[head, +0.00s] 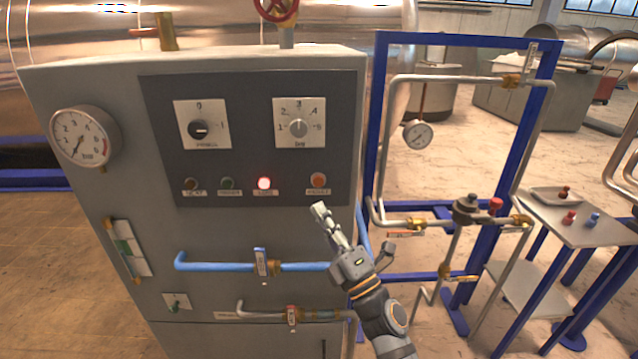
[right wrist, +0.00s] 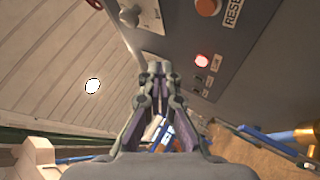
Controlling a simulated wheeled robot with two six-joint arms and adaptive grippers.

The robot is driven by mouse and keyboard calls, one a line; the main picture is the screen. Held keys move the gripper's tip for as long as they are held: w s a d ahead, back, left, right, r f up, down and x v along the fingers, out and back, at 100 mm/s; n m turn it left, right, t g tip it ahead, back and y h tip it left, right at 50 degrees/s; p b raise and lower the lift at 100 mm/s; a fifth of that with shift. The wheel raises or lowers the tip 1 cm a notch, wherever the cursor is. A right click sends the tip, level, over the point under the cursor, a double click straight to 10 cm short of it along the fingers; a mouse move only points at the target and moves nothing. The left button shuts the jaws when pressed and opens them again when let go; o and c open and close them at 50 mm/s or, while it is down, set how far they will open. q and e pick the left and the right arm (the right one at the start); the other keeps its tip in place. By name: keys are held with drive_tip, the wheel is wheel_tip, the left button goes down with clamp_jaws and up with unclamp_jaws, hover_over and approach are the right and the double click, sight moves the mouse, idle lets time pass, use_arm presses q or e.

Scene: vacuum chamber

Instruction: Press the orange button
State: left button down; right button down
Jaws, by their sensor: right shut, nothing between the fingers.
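The orange button (head: 318,180) sits at the right end of the button row on the dark panel (head: 240,85) of the grey cabinet. My left gripper is not in view.
A lit red lamp (head: 264,183) and a green button (head: 227,183) are left of the orange button. Two rotary knobs (head: 298,128) (head: 199,129) are above. Blue pipe (head: 215,266) runs below. A blue pipe frame (head: 376,120) and side table (head: 575,228) stand right.

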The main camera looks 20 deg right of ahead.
sight(318, 181)
drive_tip(key=shift+w+d+b, duration=0.35)
drive_tip(key=shift+w+d, duration=0.05)
drive_tip(key=shift+w, duration=0.95)
drive_tip(key=shift+w+d+b, duration=0.3)
drive_tip(key=shift+w+d, duration=0.1)
drive_tip(key=shift+w, duration=0.9)
drive_tip(key=shift+w+d+b, duration=0.35)
drive_tip(key=shift+w+d, duration=0.05)
drive_tip(key=shift+w, duration=0.95)
drive_tip(key=shift+w+d, duration=0.1)
drive_tip(key=shift+w, duration=0.35)
drive_tip(key=shift+w+d, duration=0.1)
drive_tip(key=shift+w, duration=0.3)
drive_tip(key=shift+s, duration=0.1)
drive_tip(key=shift+s+a, duration=0.25)
drive_tip(key=shift+s, duration=0.5)
